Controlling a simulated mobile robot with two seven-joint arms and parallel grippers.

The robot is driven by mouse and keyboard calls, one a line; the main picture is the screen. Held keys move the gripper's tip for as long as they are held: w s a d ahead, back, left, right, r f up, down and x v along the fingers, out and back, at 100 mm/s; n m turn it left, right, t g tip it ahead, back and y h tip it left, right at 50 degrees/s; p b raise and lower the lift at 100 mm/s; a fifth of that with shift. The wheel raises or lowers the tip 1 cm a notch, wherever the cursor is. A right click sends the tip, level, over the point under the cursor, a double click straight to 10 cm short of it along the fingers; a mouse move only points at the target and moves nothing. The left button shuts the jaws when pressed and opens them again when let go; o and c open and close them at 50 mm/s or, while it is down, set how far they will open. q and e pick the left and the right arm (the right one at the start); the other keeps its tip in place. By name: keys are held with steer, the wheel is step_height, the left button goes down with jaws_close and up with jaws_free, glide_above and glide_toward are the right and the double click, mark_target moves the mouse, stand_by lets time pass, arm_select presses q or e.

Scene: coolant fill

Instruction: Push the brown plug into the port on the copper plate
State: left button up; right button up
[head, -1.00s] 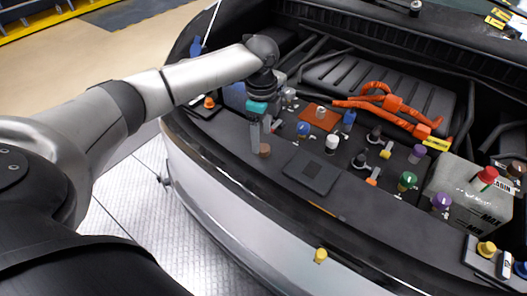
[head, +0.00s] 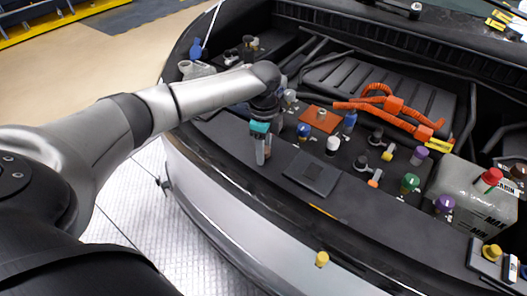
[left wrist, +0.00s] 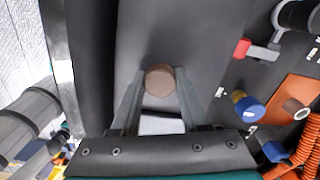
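The brown plug (head: 268,152) stands at the front left of the black bay surface, partly hidden by my left gripper (head: 263,161). In the left wrist view the plug's round top (left wrist: 159,79) sits between the fingertips of my left gripper (left wrist: 160,84). The fingers flank it closely, with no clear gap on either side. Whether they press on it is not clear. The copper plate (head: 310,121) lies to the right and further back, with its short grey port (head: 321,113) upright on it. In the left wrist view the plate (left wrist: 286,92) is at the right edge. My right gripper is out of view.
A blue cap (head: 304,131) stands between the plug and the copper plate. A white cap (head: 332,145) and a blue bottle (head: 349,121) stand near the plate. Orange hoses (head: 385,105) run behind it. A flat black pad (head: 312,174) lies right of the gripper.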

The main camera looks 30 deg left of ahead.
arm_select(q)
jaws_close()
